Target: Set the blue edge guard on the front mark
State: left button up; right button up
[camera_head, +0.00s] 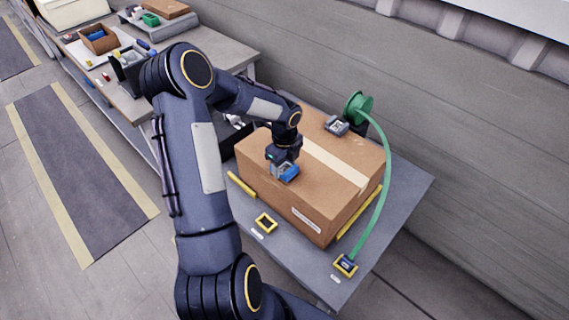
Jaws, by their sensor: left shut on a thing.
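The blue edge guard (286,174) is in the jaws of my left gripper (284,163). They hold it over the near left part of the cardboard box's (330,170) top, close to its front edge. I cannot tell whether the guard touches the box. A yellow square mark with a dark middle (266,223) lies bare on the grey table in front of the box. My right gripper is not in view.
A green strap (383,190) runs from a green reel (358,104) to a small fitting (346,264) in another yellow square at the table's front right. A grey buckle-like device (336,126) is on the box's far side. Yellow rails (241,184) flank the box. A cluttered workbench (225,45) stands behind left.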

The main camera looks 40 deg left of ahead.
pick_arm(q)
jog(key=shift+f+b, duration=0.3)
jog(key=shift+f, duration=0.2)
dwell(0.8)
jog(key=o, duration=1.2)
jog(key=shift+c, duration=0.2)
jog(key=shift+r, duration=0.1)
notch_tip(320, 180, up, 8)
jog(key=shift+f+b, duration=0.2)
jog(key=shift+b, duration=0.15)
